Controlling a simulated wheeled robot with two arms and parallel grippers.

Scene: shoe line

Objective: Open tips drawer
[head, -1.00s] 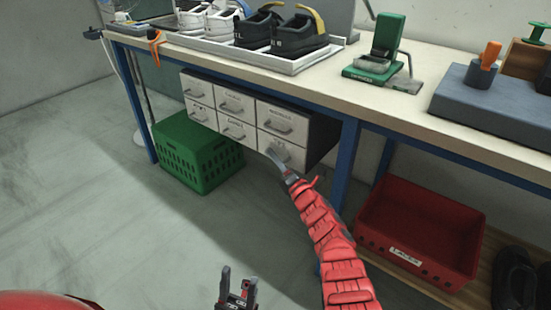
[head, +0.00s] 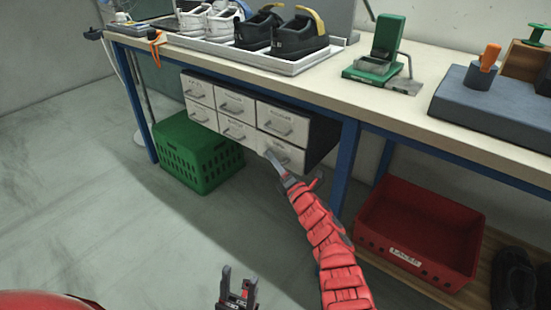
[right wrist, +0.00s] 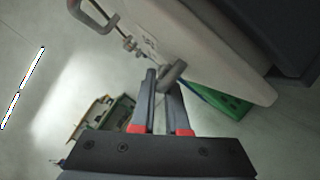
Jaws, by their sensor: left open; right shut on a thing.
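A white drawer unit (head: 244,104) hangs under the bench, with two rows of labelled drawers and grey handles. My right gripper (head: 270,157) is at the lower right drawer (head: 293,158). In the right wrist view, my right gripper (right wrist: 161,76) is shut on a grey handle (right wrist: 174,72) in front of a pale drawer front (right wrist: 180,32). In the head view the fingers partly hide this drawer and its handle, and I cannot read its label. The drawer fronts look about flush. My left gripper (head: 237,284) is open and empty, low over the floor.
A green crate (head: 198,165) stands on the floor below the drawers. A blue bench leg (head: 345,165) is just right of the unit, and a red bin (head: 420,215) stands farther right. Shoes on a tray (head: 310,62) are on the bench. The floor in front is clear.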

